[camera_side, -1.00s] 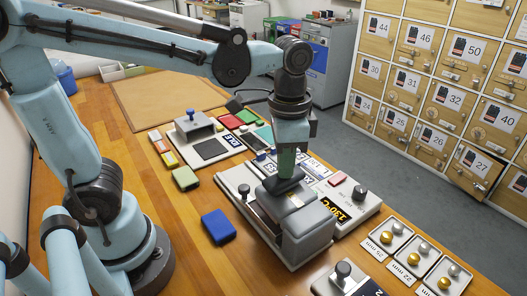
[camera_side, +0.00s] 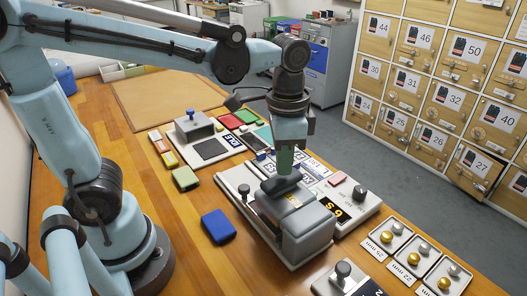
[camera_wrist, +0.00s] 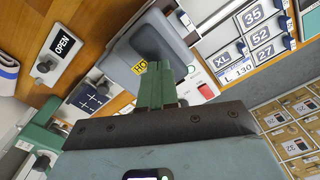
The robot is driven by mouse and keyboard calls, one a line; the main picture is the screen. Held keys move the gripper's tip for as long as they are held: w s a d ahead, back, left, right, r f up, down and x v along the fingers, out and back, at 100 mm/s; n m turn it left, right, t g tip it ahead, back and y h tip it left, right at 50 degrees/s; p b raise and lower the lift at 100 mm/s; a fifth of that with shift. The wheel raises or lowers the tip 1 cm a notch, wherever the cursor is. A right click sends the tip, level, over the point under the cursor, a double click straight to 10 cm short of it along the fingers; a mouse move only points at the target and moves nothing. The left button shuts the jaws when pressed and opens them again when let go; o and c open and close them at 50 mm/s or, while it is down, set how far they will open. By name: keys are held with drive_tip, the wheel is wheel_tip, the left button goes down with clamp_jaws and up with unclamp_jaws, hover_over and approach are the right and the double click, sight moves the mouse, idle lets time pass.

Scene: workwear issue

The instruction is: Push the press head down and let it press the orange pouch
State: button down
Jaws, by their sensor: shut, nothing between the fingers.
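The press (camera_side: 308,226) is a grey block on a pale base, with a dark handle bar (camera_side: 279,187) at its top. Its head looks down. In the wrist view its grey head (camera_wrist: 176,50) bears a yellow label reading "HO". My gripper (camera_side: 286,173) is shut and empty, its green fingers pointing down at the handle. The fingertips (camera_wrist: 156,66) overlap the handle in the wrist view; I cannot tell whether they touch it. The orange pouch is not visible; the head hides what lies under it. The press display (camera_side: 338,212) shows yellow figures, apparently a 6.
A blue pouch (camera_side: 218,226) and a green pouch (camera_side: 185,179) lie on the wooden table left of the press. A second station (camera_side: 193,125) stands behind. Trays with round snaps (camera_side: 415,258) lie front right. Numbered lockers (camera_side: 440,90) stand at the right.

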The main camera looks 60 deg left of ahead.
wheel_tip(320, 180, up, 12)
idle(1.5)
drive_tip(key=shift+f, duration=0.1)
drive_tip(key=s+a+f+n+t, duration=0.1)
drive_tip(key=a+f+n+t, duration=0.5)
drive_tip(key=f, duration=0.6)
drive_tip(key=shift+s+a+f+t, duration=0.25)
drive_tip(key=shift+a+f+t, duration=0.15)
drive_tip(key=shift+a+t, duration=0.15)
drive_tip(key=c, duration=1.8)
unclamp_jaws()
drive_tip(key=shift+c, duration=0.2)
